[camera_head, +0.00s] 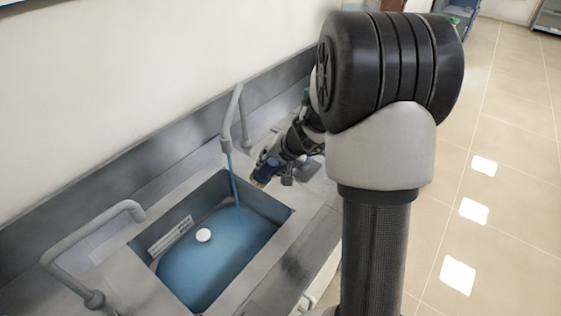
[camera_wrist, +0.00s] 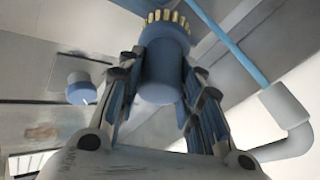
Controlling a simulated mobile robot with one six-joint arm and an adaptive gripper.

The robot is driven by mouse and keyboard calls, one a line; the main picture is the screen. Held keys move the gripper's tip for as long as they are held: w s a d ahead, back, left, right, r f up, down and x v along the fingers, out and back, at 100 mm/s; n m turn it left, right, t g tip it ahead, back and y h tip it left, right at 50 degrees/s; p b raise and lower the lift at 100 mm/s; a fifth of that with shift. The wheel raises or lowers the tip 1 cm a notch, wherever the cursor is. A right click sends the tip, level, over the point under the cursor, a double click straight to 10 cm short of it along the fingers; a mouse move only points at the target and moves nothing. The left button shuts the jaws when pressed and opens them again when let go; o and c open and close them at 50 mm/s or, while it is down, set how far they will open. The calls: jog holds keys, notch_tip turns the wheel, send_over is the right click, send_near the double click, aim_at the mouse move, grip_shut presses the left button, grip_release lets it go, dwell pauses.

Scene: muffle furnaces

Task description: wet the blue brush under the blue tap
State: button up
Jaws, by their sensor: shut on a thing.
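The blue brush (camera_wrist: 162,70) stands between my gripper's fingers in the wrist view, its pale yellow bristles pointing away from the palm. My gripper (camera_wrist: 160,85) is shut on its blue body. In the head view the brush (camera_head: 268,170) and my gripper (camera_head: 278,160) are beside the sink's far right corner, to the right of the running tap (camera_head: 240,115). Blue water (camera_head: 232,175) falls from this grey tap into the sink. In the wrist view the blue stream (camera_wrist: 228,42) passes to the right of the bristles, apart from them.
A second grey tap (camera_head: 95,235) arches at the left with no water showing. A wall runs behind the sink. Tiled floor (camera_head: 500,200) lies open at the right. A blue round thing (camera_wrist: 80,88) shows in the wrist view.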

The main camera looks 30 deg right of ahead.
jog(key=shift+w+a+f, duration=0.2)
jog(key=shift+w+a, duration=0.45)
jog(key=shift+a, duration=0.2)
jog(key=shift+w+a+f, duration=0.25)
jog(key=shift+w+a, duration=0.4)
jog(key=shift+a, duration=0.2)
jog(key=shift+w+a+f, duration=0.2)
jog(key=shift+w+a, duration=0.45)
jog(key=shift+a, duration=0.2)
jog(key=shift+s+d+b, duration=0.6)
jog(key=shift+s+d, duration=0.2)
jog(key=shift+d, duration=0.25)
jog(key=shift+s+d+b, duration=0.65)
jog(key=shift+s+d, duration=0.15)
jog(key=shift+d, duration=0.25)
jog(key=shift+s+d+b, duration=0.6)
jog(key=shift+s+d, duration=0.2)
jog(key=shift+d, duration=0.25)
jog(key=shift+d+r, duration=0.1)
jog(key=s+d+r+p, duration=0.1)
jog(key=s+d+r, duration=0.2)
jog(key=d+r, duration=0.1)
jog(key=shift+a+f, duration=0.1)
